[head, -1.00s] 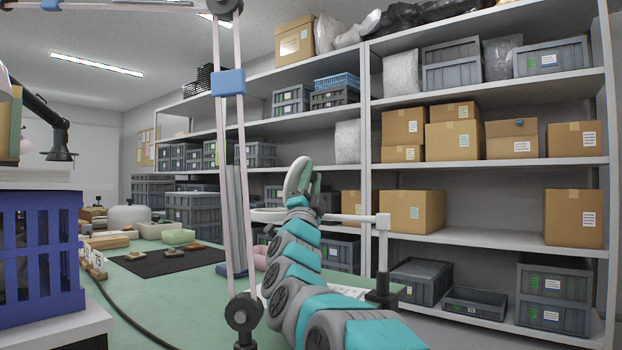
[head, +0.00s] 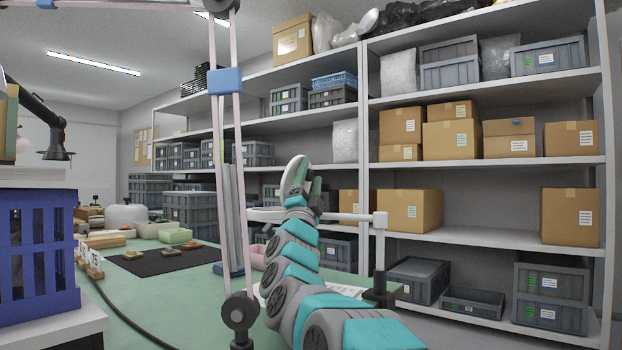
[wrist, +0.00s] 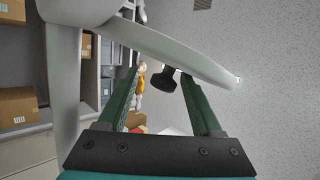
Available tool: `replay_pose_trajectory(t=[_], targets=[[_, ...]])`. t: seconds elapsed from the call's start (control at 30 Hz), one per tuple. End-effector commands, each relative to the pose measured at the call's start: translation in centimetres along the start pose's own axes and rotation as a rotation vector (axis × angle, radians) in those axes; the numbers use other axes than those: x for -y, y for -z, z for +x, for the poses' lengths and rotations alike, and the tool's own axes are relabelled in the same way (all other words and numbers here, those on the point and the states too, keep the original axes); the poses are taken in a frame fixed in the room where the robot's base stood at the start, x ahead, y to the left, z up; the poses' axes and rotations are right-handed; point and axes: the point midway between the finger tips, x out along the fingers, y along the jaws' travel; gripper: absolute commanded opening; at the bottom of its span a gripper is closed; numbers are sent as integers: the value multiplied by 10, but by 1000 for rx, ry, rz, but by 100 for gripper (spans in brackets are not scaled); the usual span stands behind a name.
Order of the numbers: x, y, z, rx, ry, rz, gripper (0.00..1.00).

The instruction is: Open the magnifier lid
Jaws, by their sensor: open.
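The magnifier lid (head: 292,178) is a pale grey disc standing steeply tilted, close to upright, in the head view. The magnifier's pale ring (head: 262,214) shows low behind my arm, partly hidden. In the wrist view the lid (wrist: 165,42) crosses the top as a thick slanting plate, with a dark knob (wrist: 168,80) on its underside. My gripper (wrist: 158,77) is open, its two green fingers on either side of the knob with gaps showing. In the head view my gripper (head: 314,186) is just right of the lid; whether a finger touches the lid cannot be told.
A white horizontal arm (head: 345,217) runs from the magnifier to a post (head: 381,250) at the right. A thin upright column (head: 232,170) stands left of the lid. A dark mat (head: 165,262) with sherds lies on the green table (head: 190,310). Shelves (head: 470,165) fill the back.

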Motion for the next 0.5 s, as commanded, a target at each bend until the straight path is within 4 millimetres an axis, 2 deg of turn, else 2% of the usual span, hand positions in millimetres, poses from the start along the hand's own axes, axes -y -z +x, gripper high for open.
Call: replay_pose_trajectory(t=[0.43, 0.5], targets=[[25, 10, 26, -2, 0, 0, 67], [26, 12, 21, -1, -1, -1, 67]])
